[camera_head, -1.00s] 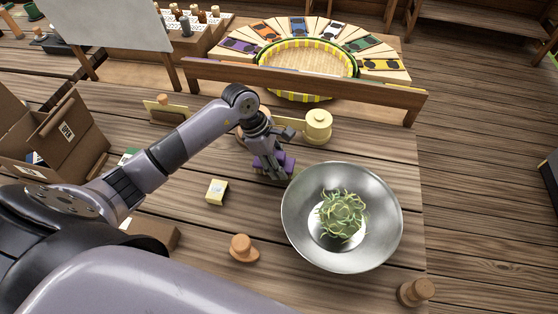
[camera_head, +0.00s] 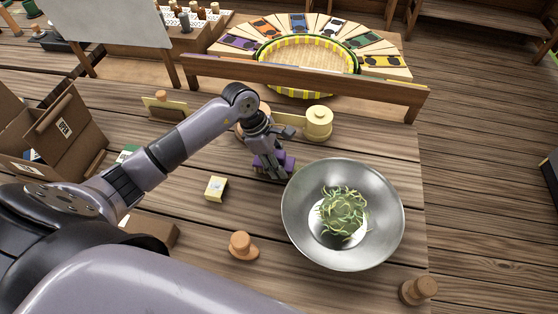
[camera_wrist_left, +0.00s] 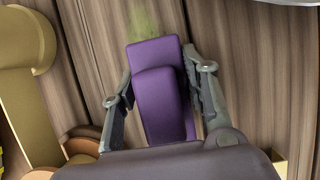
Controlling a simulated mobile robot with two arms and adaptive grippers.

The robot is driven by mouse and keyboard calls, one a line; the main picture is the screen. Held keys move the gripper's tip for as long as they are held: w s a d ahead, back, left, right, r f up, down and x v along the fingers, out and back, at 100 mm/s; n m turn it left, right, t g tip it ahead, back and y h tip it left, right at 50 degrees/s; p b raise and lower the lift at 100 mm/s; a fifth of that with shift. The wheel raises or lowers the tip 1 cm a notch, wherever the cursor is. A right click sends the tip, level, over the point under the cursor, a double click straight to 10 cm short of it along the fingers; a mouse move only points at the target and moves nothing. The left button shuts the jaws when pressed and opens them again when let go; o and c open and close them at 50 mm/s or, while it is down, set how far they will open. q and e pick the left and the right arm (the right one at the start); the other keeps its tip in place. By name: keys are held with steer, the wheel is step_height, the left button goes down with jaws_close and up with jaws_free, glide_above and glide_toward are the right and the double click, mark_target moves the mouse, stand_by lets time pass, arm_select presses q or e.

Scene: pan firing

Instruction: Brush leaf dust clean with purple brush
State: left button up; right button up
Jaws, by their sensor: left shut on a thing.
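My left gripper (camera_head: 272,168) is at the middle of the table, just left of the pan. It is shut on the purple brush (camera_head: 287,165). In the left wrist view, the purple brush (camera_wrist_left: 160,95) lies between the two fingers of the gripper (camera_wrist_left: 160,92). A faint green patch of leaf dust (camera_wrist_left: 146,24) shows on the wood just beyond the brush's end. In the head view the dust is hidden or too small to tell. My right gripper is not in view.
A metal pan (camera_head: 385,225) with green leaves (camera_head: 343,212) stands close right of the brush. A yellow canister (camera_head: 317,122) stands behind. A small yellow box (camera_head: 216,188) and a wooden stopper (camera_head: 241,245) are to the left and front. A wooden rail (camera_head: 300,83) crosses the back.

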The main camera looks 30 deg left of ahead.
arm_select(q)
steer(key=shift+f+b, duration=0.3)
steer(key=shift+f, duration=0.1)
